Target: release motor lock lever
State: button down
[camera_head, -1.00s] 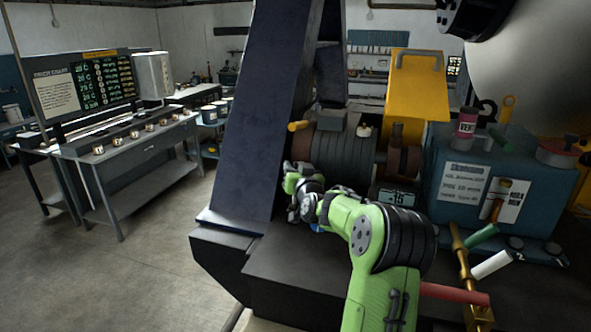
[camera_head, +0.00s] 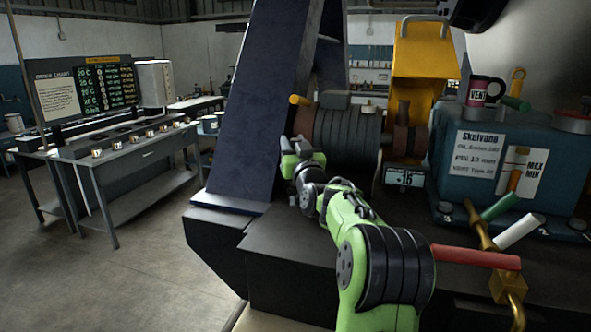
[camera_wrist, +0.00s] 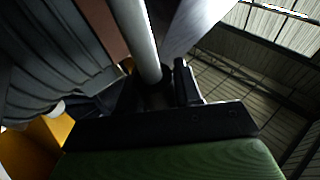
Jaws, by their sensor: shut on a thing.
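The motor (camera_head: 345,135) is a dark ribbed cylinder behind the black deck. A lever with a yellow-orange grip (camera_head: 300,100) stands at its left end, close to the blue-black sloping guard. My gripper (camera_head: 288,146) is at the motor's left end, just below that grip, with its fingertips partly hidden in the head view. In the wrist view, my gripper (camera_wrist: 158,88) is shut around a smooth grey rod (camera_wrist: 138,38), which appears to be the lever's shaft. The rod's far end and the lever's pivot are hidden.
The sloping guard (camera_head: 255,110) rises close on the left of my gripper. On the right are a small digital display (camera_head: 404,178), a blue tank (camera_head: 500,160) and brass valves with coloured handles (camera_head: 475,257). The floor (camera_head: 130,270) at left is clear.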

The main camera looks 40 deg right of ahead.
jog(key=b, duration=0.2)
jog(key=a+n+t+b, duration=0.1)
jog(key=b, duration=0.1)
jog(key=shift+s+a+f, duration=0.2)
jog(key=shift+s+f, duration=0.05)
jog(key=shift+s, duration=0.05)
jog(key=b, duration=0.1)
jog(key=n+t+b, duration=0.1)
jog(key=shift+s+a+r+b, duration=0.2)
jog(key=shift+a+r+b, duration=0.05)
jog(key=shift+a+b, duration=0.1)
jog(key=c, duration=0.8)
grip_release()
jog(key=shift+r, duration=0.1)
jog(key=shift+c, duration=0.2)
jog(key=shift+s, duration=0.2)
jog(key=s+a+b, duration=0.2)
jog(key=s+a, duration=0.4)
jog(key=s, duration=0.5)
jog(key=shift+s+f, duration=0.2)
jog(key=shift+f, duration=0.1)
jog(key=shift+d, duration=0.1)
